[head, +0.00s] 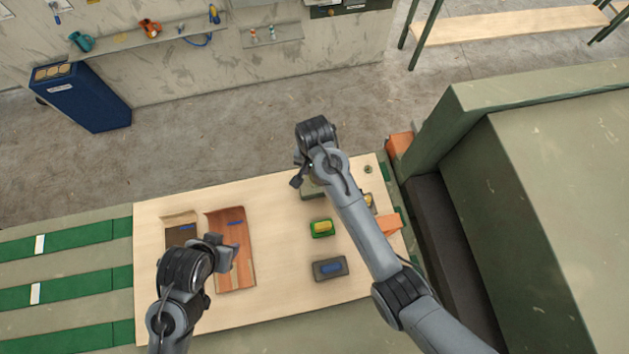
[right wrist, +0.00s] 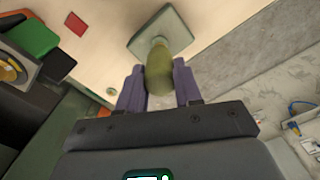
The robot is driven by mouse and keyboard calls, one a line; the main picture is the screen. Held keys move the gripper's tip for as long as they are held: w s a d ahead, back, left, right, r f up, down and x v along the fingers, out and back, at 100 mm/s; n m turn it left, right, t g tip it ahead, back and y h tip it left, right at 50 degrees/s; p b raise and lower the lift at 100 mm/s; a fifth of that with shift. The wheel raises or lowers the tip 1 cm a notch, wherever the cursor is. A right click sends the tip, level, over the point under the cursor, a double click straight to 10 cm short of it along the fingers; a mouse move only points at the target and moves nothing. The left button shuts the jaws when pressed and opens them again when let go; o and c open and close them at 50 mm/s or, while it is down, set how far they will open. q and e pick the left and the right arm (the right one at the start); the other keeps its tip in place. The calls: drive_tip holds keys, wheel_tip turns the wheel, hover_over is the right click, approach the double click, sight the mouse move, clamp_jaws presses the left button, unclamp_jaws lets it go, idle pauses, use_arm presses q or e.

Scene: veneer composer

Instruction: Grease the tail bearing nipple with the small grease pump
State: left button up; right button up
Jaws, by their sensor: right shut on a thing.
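My right gripper (right wrist: 160,88) has its two purple fingers shut around an olive-green rounded handle (right wrist: 160,72). The handle stands on a grey-green square block (right wrist: 172,30), which also shows under my right gripper in the head view (head: 312,193). I cannot tell whether the block rests on the board or is lifted. I cannot identify the small grease pump or the tail bearing nipple for certain. My left gripper (head: 222,255) hangs over the lower left of the board, beside a reddish-brown veneer sheet (head: 233,270); its fingers are not clear.
The pale board (head: 285,290) also holds a green block with a yellow top (head: 322,228), a grey block with a blue top (head: 330,268) and a dark brown piece (head: 180,234). A large green machine housing (head: 560,190) bounds the right. A wall shelf (head: 140,40) holds coloured tools.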

drive_tip(key=shift+f, duration=1)
idle(1.4)
drive_tip(key=shift+r, duration=0.3)
drive_tip(key=shift+r, duration=0.7)
idle(1.3)
drive_tip(key=shift+s+a, duration=0.25)
drive_tip(key=shift+s, duration=0.7)
drive_tip(key=shift+s+a, duration=0.25)
drive_tip(key=shift+s, duration=0.7)
